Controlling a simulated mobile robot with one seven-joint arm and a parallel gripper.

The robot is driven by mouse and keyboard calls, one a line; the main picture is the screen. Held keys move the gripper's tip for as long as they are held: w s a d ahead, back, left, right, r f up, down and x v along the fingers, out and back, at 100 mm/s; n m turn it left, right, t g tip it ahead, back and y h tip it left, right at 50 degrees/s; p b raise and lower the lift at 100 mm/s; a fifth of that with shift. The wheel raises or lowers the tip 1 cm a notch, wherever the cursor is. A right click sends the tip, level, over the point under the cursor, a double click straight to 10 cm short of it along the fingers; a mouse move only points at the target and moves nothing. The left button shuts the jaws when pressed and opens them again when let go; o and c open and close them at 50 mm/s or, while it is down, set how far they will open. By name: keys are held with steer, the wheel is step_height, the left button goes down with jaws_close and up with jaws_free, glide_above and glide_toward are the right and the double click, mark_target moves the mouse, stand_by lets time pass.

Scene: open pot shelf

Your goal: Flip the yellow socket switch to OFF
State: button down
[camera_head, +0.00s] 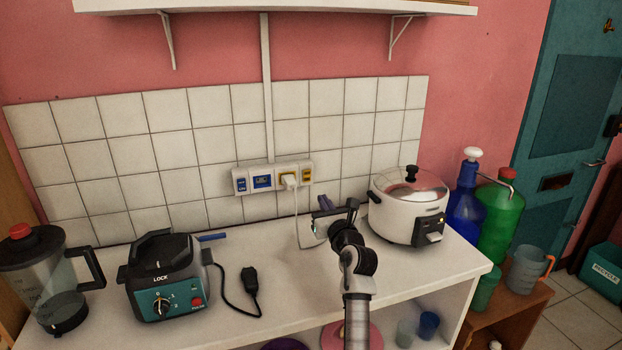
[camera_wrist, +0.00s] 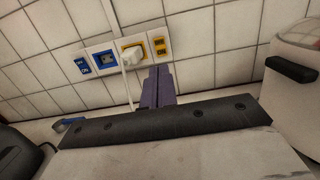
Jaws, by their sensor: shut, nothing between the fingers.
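The yellow socket switch (camera_head: 307,174) is at the right end of the white wall panel, on the tiles above the counter. In the wrist view the yellow switch (camera_wrist: 159,46) shows a dark marking on its lower part that seems to read ON. Left of it is the yellow socket (camera_head: 287,177) with a white plug in it. A blue socket (camera_head: 262,181) and blue switch (camera_head: 241,185) are further left. My gripper (camera_wrist: 160,70) is shut and empty, with its purple fingers below the yellow switch in the wrist view. In the head view it is above the counter, in front of the panel.
A white rice cooker (camera_head: 409,208) stands to the right of my arm. A teal-and-black appliance (camera_head: 165,277) and a blender jug (camera_head: 42,280) stand on the left of the counter (camera_head: 290,315). A white cord hangs from the plug.

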mark_target(309, 173)
steer(key=p+x, duration=0.1)
steer(key=x, duration=1)
steer(key=shift+w+a+r, duration=0.1)
steer(key=shift+w+a, duration=0.05)
steer(key=shift+w, duration=0.2)
steer(key=shift+w, duration=0.1)
